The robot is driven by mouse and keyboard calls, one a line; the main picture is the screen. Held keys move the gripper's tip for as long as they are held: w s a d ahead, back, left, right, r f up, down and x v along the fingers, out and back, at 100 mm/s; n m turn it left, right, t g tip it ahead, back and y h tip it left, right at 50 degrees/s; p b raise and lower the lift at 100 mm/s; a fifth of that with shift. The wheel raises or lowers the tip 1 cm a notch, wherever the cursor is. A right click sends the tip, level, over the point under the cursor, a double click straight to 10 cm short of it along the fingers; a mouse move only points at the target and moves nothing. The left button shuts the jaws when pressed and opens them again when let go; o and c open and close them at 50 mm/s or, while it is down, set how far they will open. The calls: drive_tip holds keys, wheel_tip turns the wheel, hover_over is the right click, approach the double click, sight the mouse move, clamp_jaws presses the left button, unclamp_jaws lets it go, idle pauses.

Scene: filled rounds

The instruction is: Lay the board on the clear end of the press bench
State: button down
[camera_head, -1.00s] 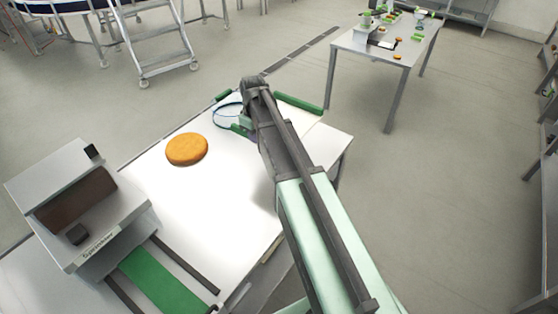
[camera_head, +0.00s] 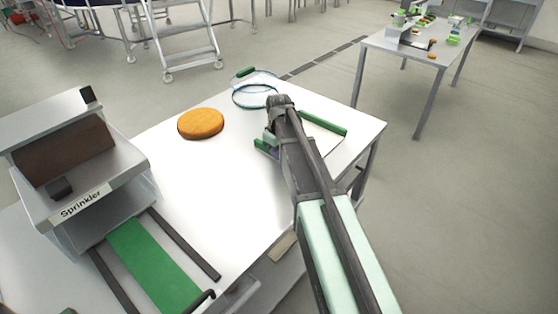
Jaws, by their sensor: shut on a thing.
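A pale board with green bars along two sides (camera_head: 322,120) is in my gripper over the right end of the white bench (camera_head: 225,205). My gripper (camera_head: 271,138) is shut on the board near its left green bar. My arm hides the board's middle, and I cannot tell whether the board touches the bench top. The bench surface around the board is bare, apart from a clear blue-rimmed ring (camera_head: 255,92) with a green grip beyond it at the far edge.
An orange-brown round (camera_head: 200,123) lies on the bench, left of my gripper. The Sprinkler machine (camera_head: 75,165) stands at the left, with a green strip (camera_head: 150,262) between dark rails before it. A second table (camera_head: 405,55) with small items stands at the back right.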

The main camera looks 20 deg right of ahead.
drive_tip(key=shift+r, duration=0.1)
drive_tip(key=c, duration=1.5)
unclamp_jaws()
drive_tip(key=shift+f, duration=0.25)
drive_tip(key=o, duration=0.4)
drive_tip(key=shift+o, duration=0.2)
drive_tip(key=shift+r, duration=0.1)
wheel_tip(320, 180, up, 13)
drive_tip(key=p, duration=1.3)
drive_tip(key=s+a+m, duration=0.3)
drive_tip(key=s+a, duration=0.2)
drive_tip(key=s, duration=0.5)
drive_tip(key=s+a+m, duration=0.2)
drive_tip(key=s+a, duration=0.3)
drive_tip(key=s, duration=0.6)
drive_tip(key=shift+s+f+m, duration=0.25)
drive_tip(key=shift+f+m, duration=0.1)
drive_tip(key=shift+m, duration=0.05)
drive_tip(key=shift+a, duration=0.1)
